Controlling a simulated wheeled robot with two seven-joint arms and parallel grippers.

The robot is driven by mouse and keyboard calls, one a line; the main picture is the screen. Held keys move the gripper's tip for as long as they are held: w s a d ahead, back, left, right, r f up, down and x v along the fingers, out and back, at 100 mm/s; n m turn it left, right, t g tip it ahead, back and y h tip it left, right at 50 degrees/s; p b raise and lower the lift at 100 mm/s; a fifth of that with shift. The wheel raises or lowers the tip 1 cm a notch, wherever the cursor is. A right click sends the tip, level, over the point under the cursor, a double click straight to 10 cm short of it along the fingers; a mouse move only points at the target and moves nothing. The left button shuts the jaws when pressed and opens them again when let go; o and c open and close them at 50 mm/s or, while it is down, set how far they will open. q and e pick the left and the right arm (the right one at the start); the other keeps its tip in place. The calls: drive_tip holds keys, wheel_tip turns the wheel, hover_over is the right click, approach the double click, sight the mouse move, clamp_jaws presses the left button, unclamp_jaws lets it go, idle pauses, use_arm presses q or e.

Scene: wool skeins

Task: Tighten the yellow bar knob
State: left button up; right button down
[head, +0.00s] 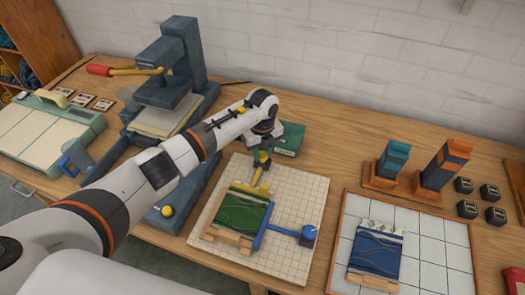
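A yellow bar (251,188) lies at the upper edge of a green woven piece (238,217) on a white gridded board (288,187). The yellow bar's upper right end reaches up to just under my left gripper (262,161). Its knob is not clearly visible there; the fingers seem to cover it. My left gripper points down over that end, and its fingers are too small to tell whether they touch or grip the knob. A blue bar (276,231) with a blue knob (308,232) runs along the right side of the piece. My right gripper is not in view.
A dark blue press (180,62) with a red-tipped handle (99,70) stands behind my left arm. A green box (288,138) sits just behind the gripper. At right are a tiled board (428,250) with a blue piece (375,252), two blocks on stands and several small black cubes.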

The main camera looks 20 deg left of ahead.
use_arm(q)
drive_tip(key=m+b, duration=0.4)
drive_tip(key=m, duration=0.1)
drive_tip(key=shift+f, duration=0.15)
drive_tip(key=m+b, duration=0.4)
drive_tip(key=m, duration=0.1)
drive_tip(key=shift+m, duration=0.3)
drive_tip(key=m+b, duration=0.4)
drive_tip(key=m, duration=0.2)
drive_tip(key=shift+b, duration=0.4)
drive_tip(key=shift+r+m+b, duration=0.2)
drive_tip(key=shift+m+b, duration=1.25)
drive_tip(key=shift+m, duration=1.25)
drive_tip(key=o, duration=1)
